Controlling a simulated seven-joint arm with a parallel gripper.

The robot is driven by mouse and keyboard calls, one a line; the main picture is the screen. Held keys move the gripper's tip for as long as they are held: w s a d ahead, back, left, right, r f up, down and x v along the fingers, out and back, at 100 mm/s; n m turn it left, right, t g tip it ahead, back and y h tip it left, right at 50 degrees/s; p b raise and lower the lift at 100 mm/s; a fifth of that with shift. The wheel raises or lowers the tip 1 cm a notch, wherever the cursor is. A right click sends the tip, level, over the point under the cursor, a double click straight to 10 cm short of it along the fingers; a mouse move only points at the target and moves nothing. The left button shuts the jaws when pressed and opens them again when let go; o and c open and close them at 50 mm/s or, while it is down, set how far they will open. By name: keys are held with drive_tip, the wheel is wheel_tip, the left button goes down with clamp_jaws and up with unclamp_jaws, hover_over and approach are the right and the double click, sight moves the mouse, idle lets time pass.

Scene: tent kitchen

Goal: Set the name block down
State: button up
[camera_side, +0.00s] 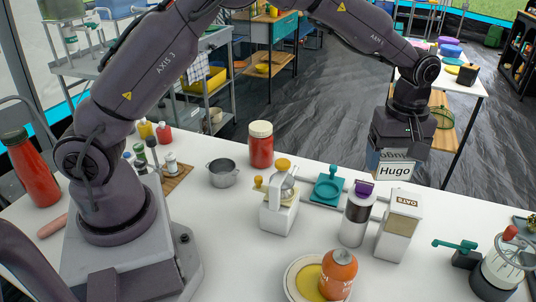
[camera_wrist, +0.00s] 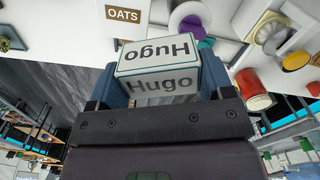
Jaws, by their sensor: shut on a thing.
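The name block is a white block with a dark border and "Hugo" printed on its faces.
On the white table (camera_side: 225,225) stand an oats box (camera_side: 399,226), a purple-topped canister (camera_side: 355,218), a teal scale (camera_side: 329,185), a white press (camera_side: 279,205) and a red jar (camera_side: 260,148). An orange-red jar (camera_side: 338,275) stands on a plate. Some bare table lies right of the oats box.

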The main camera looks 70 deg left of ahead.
drive_tip(key=s+a+n, duration=0.3)
drive_tip(key=s+a, duration=0.3)
drive_tip(key=a, duration=0.7)
drive_tip(key=s+a+n, duration=0.4)
drive_tip(key=s+a, duration=0.2)
drive_tip(key=a, duration=0.7)
drive_tip(key=s+a+n, duration=0.3)
drive_tip(key=s, duration=0.8)
drive_tip(key=s+a+n, duration=0.4)
drive_tip(key=s, duration=0.6)
drive_tip(key=w+a+f, duration=0.2)
drive_tip(key=a+f, duration=0.1)
drive_tip(key=f, duration=0.2)
drive_tip(key=w+a+f, duration=0.2)
drive_tip(key=a+f, duration=0.2)
drive_tip(key=w+a+f, duration=0.2)
drive_tip(key=a+f, duration=0.2)
drive_tip(key=f, duration=0.1)
drive_tip(key=shift+w+f, duration=0.3)
drive_tip(key=shift+w+a+f, duration=0.25)
drive_tip(key=shift+f, duration=0.25)
drive_tip(key=shift+a+f, duration=0.15)
drive_tip(key=shift+f, duration=1.5)
